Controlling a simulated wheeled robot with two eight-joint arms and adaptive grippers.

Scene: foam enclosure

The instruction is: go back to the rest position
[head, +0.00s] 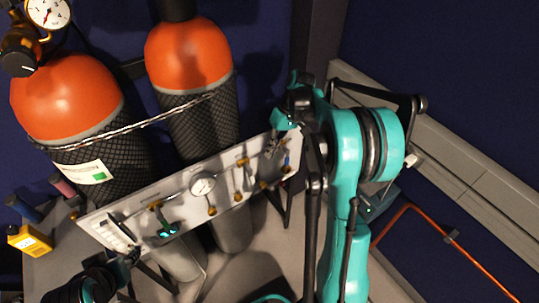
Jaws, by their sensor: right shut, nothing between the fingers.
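My right arm rises from the bottom, right of centre, and its wrist bends left. My right gripper (271,148) is shut and empty, in front of the right end of a pale panel (120,207). I cannot tell whether its fingertips touch the panel. The panel carries a round gauge (203,184) and several brass fittings. Dark and teal parts of my left arm show at the bottom left, by the panel's lower left end. The left gripper's fingers are too dark and small there to read.
Two orange-topped gas cylinders (68,95) (188,55) stand behind the panel, with a chain (140,124) across them. A yellow device (29,240) is at the far left. An orange pipe (470,265) runs at the lower right. A grey ledge (470,165) lies right of my arm.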

